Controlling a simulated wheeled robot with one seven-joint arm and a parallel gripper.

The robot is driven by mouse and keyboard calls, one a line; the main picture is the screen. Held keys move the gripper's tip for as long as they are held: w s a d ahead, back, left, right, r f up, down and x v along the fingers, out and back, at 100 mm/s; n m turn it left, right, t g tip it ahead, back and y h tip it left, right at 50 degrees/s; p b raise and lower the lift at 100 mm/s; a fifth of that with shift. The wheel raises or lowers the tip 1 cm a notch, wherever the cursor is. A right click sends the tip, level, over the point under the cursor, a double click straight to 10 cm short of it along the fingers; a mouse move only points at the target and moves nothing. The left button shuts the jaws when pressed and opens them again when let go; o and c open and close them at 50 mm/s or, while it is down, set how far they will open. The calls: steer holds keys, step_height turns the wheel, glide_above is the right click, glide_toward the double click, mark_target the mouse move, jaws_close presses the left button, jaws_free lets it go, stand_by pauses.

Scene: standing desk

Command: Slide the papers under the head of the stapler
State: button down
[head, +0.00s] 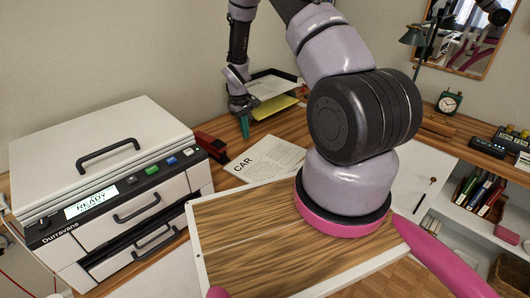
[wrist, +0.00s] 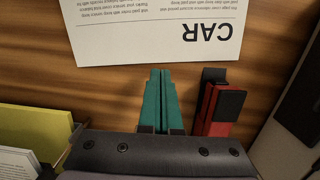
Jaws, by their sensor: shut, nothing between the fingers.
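The papers (head: 266,159), a white sheet headed "CAR", lie on the wooden desk right of the printer. They also show at the top of the wrist view (wrist: 150,45). The red and black stapler (head: 212,146) stands on the desk between the printer and the papers. In the wrist view, the stapler (wrist: 219,124) is right of my fingers, apart from the papers' printed edge. My gripper (head: 243,125) is behind the papers, with its teal fingers together and empty. In the wrist view, its fingertips (wrist: 161,72) point at the papers' edge; contact cannot be told.
The large white printer (head: 105,170) stands close to the stapler. A tray (head: 272,86) with white and yellow sheets is behind my gripper. A wood-topped surface with a white edge (head: 230,235) fills the foreground. A clock (head: 449,103) stands at the right.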

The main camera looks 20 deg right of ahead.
mark_target(269, 163)
steer(key=shift+n+g, duration=0.3)
step_height(269, 163, down, 5)
steer(key=shift+s+r, duration=0.1)
steer(key=shift+r, duration=0.1)
steer(key=shift+s+f, duration=0.1)
steer(key=shift+f, duration=0.2)
steer(key=s+d, duration=0.1)
steer(key=s, duration=0.2)
steer(key=s+d, duration=0.2)
steer(key=s, duration=0.2)
steer(key=s+d, duration=0.2)
steer(key=s, duration=0.1)
steer(key=shift+s, duration=0.15)
steer(key=shift+s+d+f, duration=0.15)
steer(key=shift+s+f, duration=0.05)
steer(key=shift+f, duration=0.55)
steer(key=shift+s, duration=0.1)
